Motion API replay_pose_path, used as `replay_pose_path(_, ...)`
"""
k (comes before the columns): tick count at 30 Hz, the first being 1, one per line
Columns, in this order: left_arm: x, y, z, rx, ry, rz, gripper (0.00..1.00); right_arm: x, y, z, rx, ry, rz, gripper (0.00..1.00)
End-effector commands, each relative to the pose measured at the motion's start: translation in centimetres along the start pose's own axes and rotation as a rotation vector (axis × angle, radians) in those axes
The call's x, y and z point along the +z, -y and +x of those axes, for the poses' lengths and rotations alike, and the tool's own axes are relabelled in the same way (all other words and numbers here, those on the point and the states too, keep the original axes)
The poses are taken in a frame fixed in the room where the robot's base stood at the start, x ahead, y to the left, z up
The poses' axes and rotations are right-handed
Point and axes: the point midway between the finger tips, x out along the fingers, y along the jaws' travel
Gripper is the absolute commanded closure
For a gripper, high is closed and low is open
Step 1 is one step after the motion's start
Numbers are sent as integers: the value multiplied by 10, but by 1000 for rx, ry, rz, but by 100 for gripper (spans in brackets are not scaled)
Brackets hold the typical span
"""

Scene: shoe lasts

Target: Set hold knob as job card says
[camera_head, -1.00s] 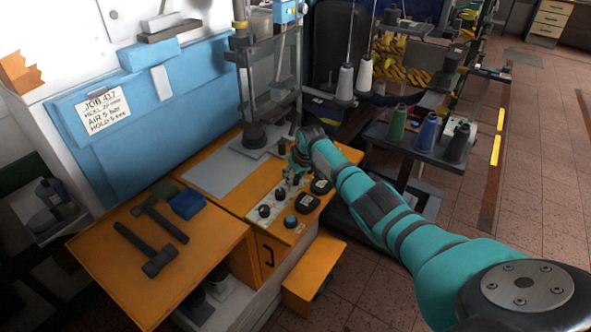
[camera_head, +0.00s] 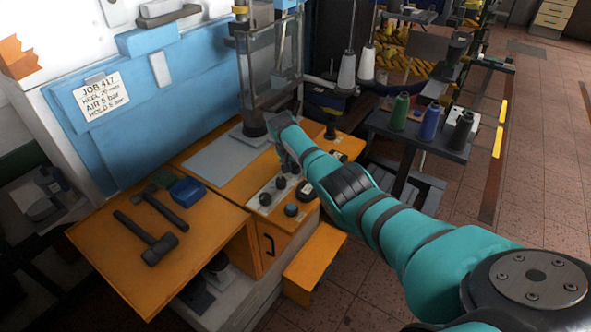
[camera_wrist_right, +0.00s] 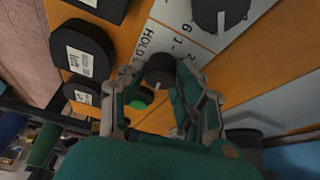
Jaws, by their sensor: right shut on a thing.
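The hold knob (camera_wrist_right: 160,70) is black and round, beside the printed word HOLD and some numerals on a white panel (camera_wrist_right: 178,35) in the right wrist view. My right gripper (camera_wrist_right: 158,76) is shut on this knob, one finger on each side. Its pointer setting cannot be read clearly. In the head view my right gripper (camera_head: 289,160) is over the control panel (camera_head: 266,190), and my arm hides the knob. The job card (camera_head: 102,96) hangs on the blue board and has a HOLD line; its number is too blurred to be sure. My left gripper is not in view.
Another dark knob (camera_wrist_right: 220,12) sits farther along the panel. Hammers (camera_head: 158,248) and a blue box (camera_head: 187,191) lie on the orange bench (camera_head: 110,265). A press column (camera_head: 252,80) stands behind.

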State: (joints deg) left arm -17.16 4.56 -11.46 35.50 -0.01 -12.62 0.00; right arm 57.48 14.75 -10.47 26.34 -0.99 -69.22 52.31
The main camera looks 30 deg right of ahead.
Motion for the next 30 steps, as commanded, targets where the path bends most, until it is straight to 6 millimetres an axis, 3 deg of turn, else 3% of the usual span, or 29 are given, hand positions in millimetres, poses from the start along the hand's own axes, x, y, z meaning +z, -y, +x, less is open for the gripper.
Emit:
replay_pose_path(1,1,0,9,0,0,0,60,2,1,4,10,1,28,100)
replay_pose_path(9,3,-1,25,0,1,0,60,2,1,3,59,3,144,100)
replay_pose_path(28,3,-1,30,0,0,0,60,1,1,0,78,4,189,100)
replay_pose_path(29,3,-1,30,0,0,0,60,1,1,0,78,4,189,67)
replay_pose_path(30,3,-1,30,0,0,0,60,1,1,0,78,4,189,62)
